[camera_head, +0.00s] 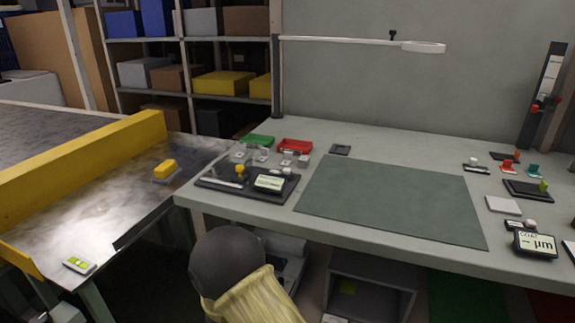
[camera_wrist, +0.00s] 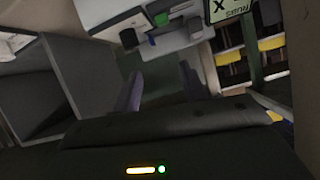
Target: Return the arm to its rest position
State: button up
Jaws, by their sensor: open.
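My gripper (camera_wrist: 160,88) shows in the wrist view with its two fingers apart and nothing between them. It hangs over a dark floor area, low among the equipment under the bench. In the head view my arm shows only as a dark rounded joint and a pale yellow cover at the bottom centre, in front of the workbench (camera_head: 350,240). The gripper itself is hidden in that view.
A grey open cabinet (camera_wrist: 75,75) is left of the gripper; a pale device (camera_wrist: 180,35) with knobs lies beyond. A green-grey mat (camera_head: 390,200) on the bench is clear. A conveyor with a yellow guard (camera_head: 80,160) stands left. Gauges (camera_head: 535,243) sit right.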

jog(key=s+d+r+n+g+y+p, duration=0.1)
jog(key=s+d+r+n+g+y, duration=0.25)
jog(key=d+r, duration=0.5)
jog(key=s+d+r+n+g+p, duration=0.1)
jog(key=s+d+r+g, duration=0.2)
jog(key=s+d, duration=0.55)
jog(key=s+d+r+n+g, duration=0.1)
jog(key=s+d+r+g, duration=0.15)
jog(key=s+d, duration=0.6)
jog(key=w+p+v, duration=0.2)
jog(key=p+v, duration=1)
jog(key=w+r+p+v, duration=0.1)
jog(key=w+p+v, duration=0.2)
jog(key=p+v, duration=0.9)
jog(key=w+r+p+v, duration=0.1)
jog(key=w+p+v, duration=0.2)
jog(key=p+v, duration=1)
jog(key=shift+d+r+g+y+p, duration=0.15)
jog(key=shift+d+g+y+p, duration=0.2)
jog(key=shift+y+p, duration=0.15)
jog(key=shift+c, duration=0.7)
